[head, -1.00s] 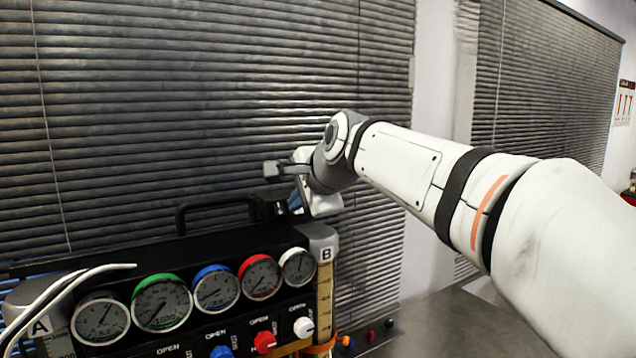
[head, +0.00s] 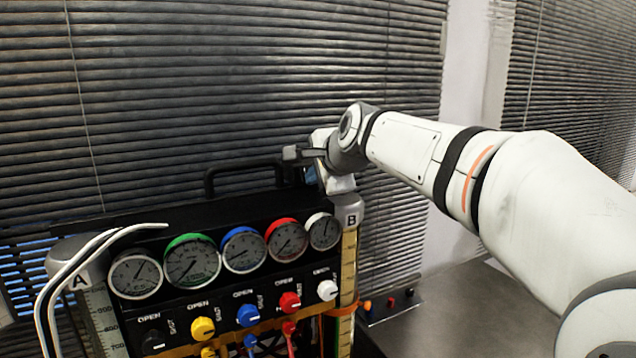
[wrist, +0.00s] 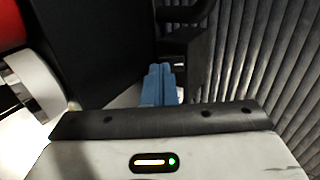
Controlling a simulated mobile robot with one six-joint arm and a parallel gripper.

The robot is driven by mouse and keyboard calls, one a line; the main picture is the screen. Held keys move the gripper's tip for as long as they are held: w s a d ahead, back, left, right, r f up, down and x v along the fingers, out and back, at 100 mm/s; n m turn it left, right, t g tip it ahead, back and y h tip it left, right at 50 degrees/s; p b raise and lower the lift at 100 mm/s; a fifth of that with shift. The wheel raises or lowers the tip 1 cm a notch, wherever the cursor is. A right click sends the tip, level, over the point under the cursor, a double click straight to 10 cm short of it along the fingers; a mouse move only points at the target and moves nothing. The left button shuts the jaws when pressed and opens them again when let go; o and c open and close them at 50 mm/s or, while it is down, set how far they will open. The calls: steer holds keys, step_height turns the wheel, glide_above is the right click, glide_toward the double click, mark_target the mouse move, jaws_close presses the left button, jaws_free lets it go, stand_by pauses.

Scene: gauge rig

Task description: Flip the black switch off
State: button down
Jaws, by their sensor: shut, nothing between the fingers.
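A small black switch (head: 409,292) sits at the right end of a low switch box (head: 395,308) on the table, right of the gauge rig. A red switch (head: 391,301) and an orange switch (head: 367,304) are beside it. A black knob (head: 152,341) is also at the lower left of the rig's front. My gripper (head: 312,174) is above and behind the rig's right end, partly hidden by my wrist, well apart from the switch box. In the wrist view its blue fingers (wrist: 160,85) are shut and empty. The switch box is not recognisable there.
The gauge rig (head: 110,240) carries several gauges, coloured knobs and a top handle (head: 240,170). Scale column B (head: 348,262) stands at its right end, near the switch box. Blinds (head: 200,90) hang behind. The grey table (head: 450,290) right of the box looks clear.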

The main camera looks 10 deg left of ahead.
steer(key=shift+f+t+y+b, duration=0.3)
steer(key=shift+f+b, duration=0.4)
steer(key=shift+b, duration=0.55)
steer(key=shift+r+p, duration=0.3)
steer(key=shift+r, duration=0.35)
steer(key=shift+w+a+r+p, duration=0.2)
steer(key=shift+r+p, duration=0.3)
steer(key=shift+p, duration=0.25)
steer(key=shift+s+d+r, duration=0.3)
steer(key=shift+r, duration=0.05)
steer(key=r+b+v, duration=0.1)
steer(key=v, duration=1.2)
steer(key=shift+w+a+b, duration=0.2)
steer(key=shift+a+b, duration=0.05)
steer(key=shift+b, duration=0.05)
